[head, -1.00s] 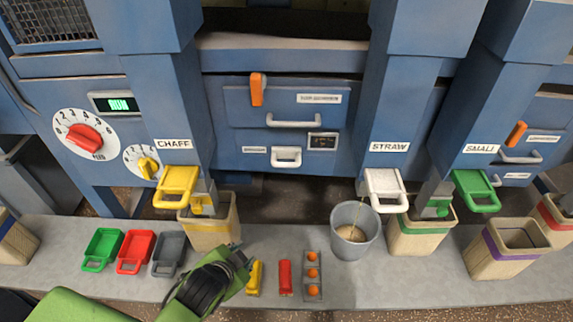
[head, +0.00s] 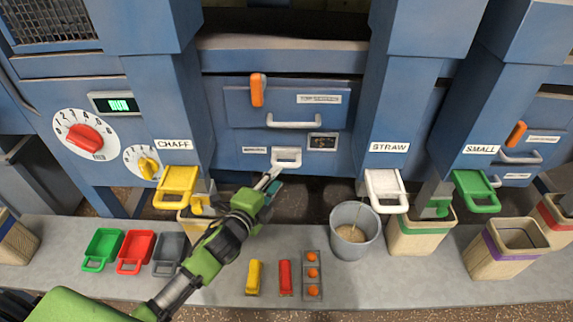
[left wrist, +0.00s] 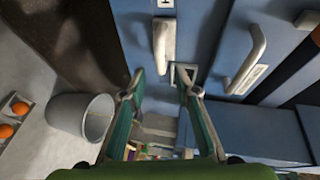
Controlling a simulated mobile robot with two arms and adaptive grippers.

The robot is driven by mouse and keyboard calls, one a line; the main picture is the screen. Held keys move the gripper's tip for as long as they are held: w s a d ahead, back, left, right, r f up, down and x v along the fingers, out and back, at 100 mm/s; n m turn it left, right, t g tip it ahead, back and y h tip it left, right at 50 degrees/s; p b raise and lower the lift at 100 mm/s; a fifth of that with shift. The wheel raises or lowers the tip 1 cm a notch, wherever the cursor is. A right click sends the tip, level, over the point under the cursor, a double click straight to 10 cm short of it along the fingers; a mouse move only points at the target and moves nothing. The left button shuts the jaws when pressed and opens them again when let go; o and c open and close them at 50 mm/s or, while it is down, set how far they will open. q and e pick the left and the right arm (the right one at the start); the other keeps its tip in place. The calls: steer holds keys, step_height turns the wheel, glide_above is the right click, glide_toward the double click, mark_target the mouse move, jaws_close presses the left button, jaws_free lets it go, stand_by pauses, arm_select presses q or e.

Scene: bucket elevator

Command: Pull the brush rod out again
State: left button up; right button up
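The brush rod's white handle (head: 287,163) sits at the blue machine's lower front panel, under the lower drawer. In the left wrist view the pale handle (left wrist: 164,45) lies just beyond the fingertips, and a small label is beside it. My left gripper (head: 270,181) is close to the handle, below and left of it in the head view. In the left wrist view its two fingers (left wrist: 158,88) stand apart with nothing between them. I cannot tell whether a fingertip touches the handle. The rod behind the panel is hidden. My right gripper is not in view.
A drawer handle (head: 293,123) is just above. The yellow chaff slide (head: 177,180) and a bin are left of my arm. A grey bucket (head: 364,245) stands right. Yellow and red pieces and an orange-knobbed holder (head: 313,292) lie on the grey ledge.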

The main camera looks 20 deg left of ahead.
mark_target(285, 167)
arm_select(q)
steer(key=x, duration=0.8)
steer(key=shift+w, duration=0.25)
steer(key=shift+c, duration=0.5)
jaws_close()
